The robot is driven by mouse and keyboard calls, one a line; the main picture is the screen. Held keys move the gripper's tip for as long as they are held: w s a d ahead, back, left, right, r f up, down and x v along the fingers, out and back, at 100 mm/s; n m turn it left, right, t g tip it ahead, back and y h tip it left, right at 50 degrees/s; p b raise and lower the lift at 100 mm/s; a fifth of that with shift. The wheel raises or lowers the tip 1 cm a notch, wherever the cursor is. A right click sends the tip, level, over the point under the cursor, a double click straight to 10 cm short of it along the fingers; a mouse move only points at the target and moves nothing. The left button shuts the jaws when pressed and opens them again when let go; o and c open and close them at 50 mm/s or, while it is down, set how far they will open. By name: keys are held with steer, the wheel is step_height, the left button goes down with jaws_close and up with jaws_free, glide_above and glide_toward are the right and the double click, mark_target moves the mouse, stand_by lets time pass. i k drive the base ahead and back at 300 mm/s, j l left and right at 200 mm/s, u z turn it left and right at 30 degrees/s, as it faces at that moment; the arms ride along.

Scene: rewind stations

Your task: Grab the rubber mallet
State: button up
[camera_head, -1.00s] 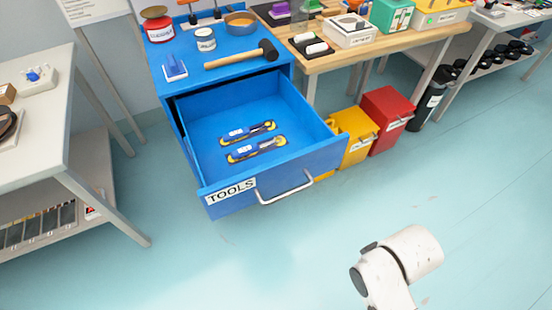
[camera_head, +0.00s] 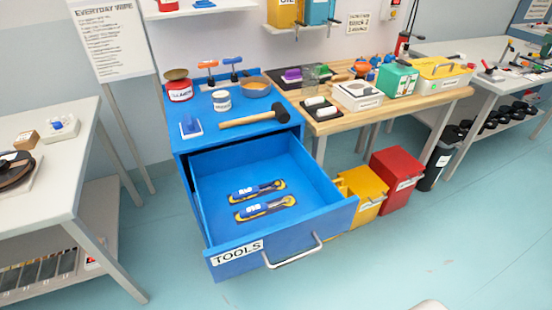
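The rubber mallet (camera_head: 254,119) lies on top of the blue tool cabinet (camera_head: 210,142), near its front edge. Its wooden handle points left and its black head is at the right, by the cabinet's right edge. The cabinet's drawer (camera_head: 300,233), labelled TOOLS, is pulled open below it and holds two blue-and-yellow tools (camera_head: 262,206). My gripper is not in view; only a small white piece of my arm shows at the bottom edge.
The open drawer juts into the floor space. Yellow (camera_head: 366,192) and red bins (camera_head: 396,180) stand right of it.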

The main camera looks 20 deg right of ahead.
mark_target(278, 112)
steer(key=k, duration=0.3)
steer(key=k+j+u, duration=0.1)
steer(key=k+u, duration=0.2)
steer(key=k, duration=0.2)
steer(key=k+j+u, duration=0.15)
steer(key=k+u, duration=0.15)
steer(key=k, duration=0.15)
steer(key=l+u, duration=0.15)
steer(key=u, duration=0.25)
steer(key=i+l+u, duration=0.1)
steer(key=l+u, duration=0.15)
steer(key=u, duration=0.15)
steer(key=l+u, duration=0.15)
steer(key=u, duration=0.25)
steer(key=l+u, duration=0.2)
steer(key=u, duration=0.25)
steer(key=k+l, duration=0.1)
steer(key=l, duration=0.4)
steer(key=k+l, duration=0.1)
steer(key=l, duration=0.4)
steer(key=k+l, duration=0.1)
steer(key=l, duration=0.4)
steer(key=k+l, duration=0.1)
steer(key=l, duration=0.35)
steer(key=k+l, duration=0.1)
steer(key=l, duration=0.4)
steer(key=k+l, duration=0.1)
steer(key=l, duration=0.4)
steer(key=k+l, duration=0.1)
steer(key=l, duration=0.4)
